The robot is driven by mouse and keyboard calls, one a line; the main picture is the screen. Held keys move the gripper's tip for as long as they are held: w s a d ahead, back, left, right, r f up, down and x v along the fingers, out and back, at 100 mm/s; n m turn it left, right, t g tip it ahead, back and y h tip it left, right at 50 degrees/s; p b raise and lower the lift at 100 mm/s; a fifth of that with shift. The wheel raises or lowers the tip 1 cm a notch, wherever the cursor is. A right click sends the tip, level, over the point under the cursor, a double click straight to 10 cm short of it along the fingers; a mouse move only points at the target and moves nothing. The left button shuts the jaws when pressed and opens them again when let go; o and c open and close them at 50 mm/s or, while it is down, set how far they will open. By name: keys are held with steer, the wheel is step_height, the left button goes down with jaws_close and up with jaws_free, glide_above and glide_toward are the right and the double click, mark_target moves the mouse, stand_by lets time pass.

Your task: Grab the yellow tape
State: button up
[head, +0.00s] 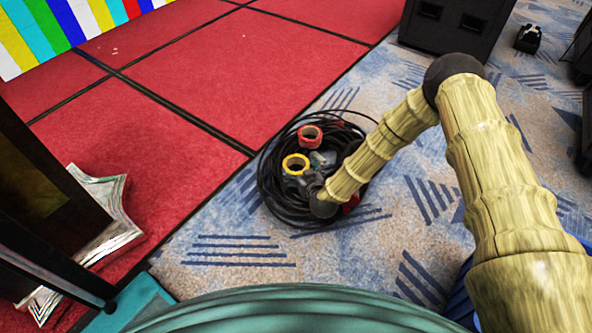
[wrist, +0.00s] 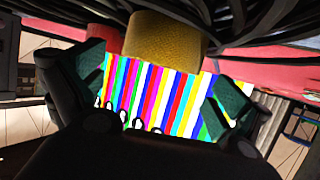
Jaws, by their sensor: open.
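The yellow tape (head: 296,173) is a roll lying on a coil of black cable, with its hole facing up. In the wrist view the yellow tape (wrist: 165,38) shows at the top middle, beyond and between my two fingers. My gripper (head: 311,187) is just right of and below the tape in the head view, at the end of my arm. In the wrist view my gripper (wrist: 160,80) has its fingers wide apart, with nothing between them. The head view shows the fingers only small and dark.
A red tape roll (head: 310,142) lies behind the yellow one in the same black cable coil (head: 273,200). The coil rests on blue-grey carpet (head: 232,235) beside the red floor panels (head: 200,80). A black cabinet (head: 450,25) stands at the back. A silver star-shaped base (head: 107,205) is at left.

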mark_target(293, 160)
steer(key=shift+f+b+x, duration=0.15)
steer(key=shift+b+x, duration=0.7)
steer(key=shift+x, duration=0.2)
steer(key=shift+f+b+x, duration=0.15)
steer(key=shift+b+x, duration=0.7)
steer(key=shift+x, duration=0.15)
steer(key=shift+w+a, duration=0.25)
steer(key=shift+w, duration=0.2)
steer(key=c, duration=0.9)
steer(key=shift+c, duration=0.2)
